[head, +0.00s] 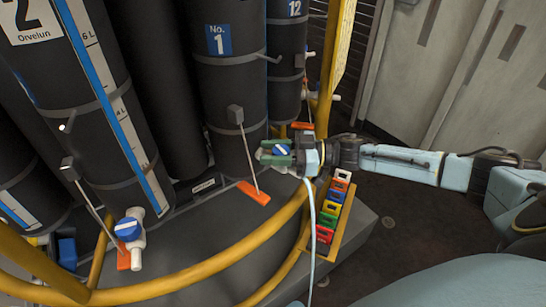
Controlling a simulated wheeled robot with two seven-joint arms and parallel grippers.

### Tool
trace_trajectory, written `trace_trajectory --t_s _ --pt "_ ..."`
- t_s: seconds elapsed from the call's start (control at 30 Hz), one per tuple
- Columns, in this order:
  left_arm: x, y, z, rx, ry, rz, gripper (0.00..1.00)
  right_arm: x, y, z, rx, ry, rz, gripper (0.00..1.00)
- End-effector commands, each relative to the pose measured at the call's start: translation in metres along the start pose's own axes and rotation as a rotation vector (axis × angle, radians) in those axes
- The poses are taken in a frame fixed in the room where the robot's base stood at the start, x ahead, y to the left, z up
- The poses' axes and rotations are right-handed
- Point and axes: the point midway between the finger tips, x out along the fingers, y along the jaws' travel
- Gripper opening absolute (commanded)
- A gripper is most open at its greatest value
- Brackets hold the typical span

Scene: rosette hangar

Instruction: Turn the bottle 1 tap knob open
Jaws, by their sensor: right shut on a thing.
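Bottle 1 (230,75) is a tall dark cylinder with a blue "No. 1" label, upright near the middle of the head view. Its tap, low on its right side, is mostly hidden by my right gripper (276,152). The blue tap knob (282,149) shows between the fingers. My right gripper reaches in from the right and is shut on this knob. The knob's exact angle is hard to tell. My left gripper is not in view.
Bottle 2 (75,90), with its own blue-knobbed tap (128,230), stands at the left. Bottle 12 (287,60) stands behind. A yellow rail (200,266) curves across the front. A rack of coloured tags (328,216) sits below my right arm. Open floor lies at right.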

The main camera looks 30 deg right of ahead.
Motion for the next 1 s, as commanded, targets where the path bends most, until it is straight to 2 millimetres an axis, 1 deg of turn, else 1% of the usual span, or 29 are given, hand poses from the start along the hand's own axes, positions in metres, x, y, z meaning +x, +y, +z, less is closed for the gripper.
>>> trace_trajectory --t_s 0.03,0.1,0.4,0.63,1.0 --pt "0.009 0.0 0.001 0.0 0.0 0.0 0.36 0.001 0.002 0.001 -0.007 0.003 -0.037 0.16" --pt "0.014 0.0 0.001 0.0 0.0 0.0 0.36 0.001 0.001 0.001 -0.006 0.003 -0.091 0.17" --pt "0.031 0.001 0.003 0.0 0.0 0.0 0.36 0.0 -0.004 0.0 -0.003 0.004 -0.258 0.16" --pt "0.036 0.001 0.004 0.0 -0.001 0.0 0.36 0.0 -0.006 -0.001 -0.002 0.005 -0.314 0.17" --pt "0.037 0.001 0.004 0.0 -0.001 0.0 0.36 0.001 -0.007 -0.002 -0.001 0.006 -0.328 0.17"
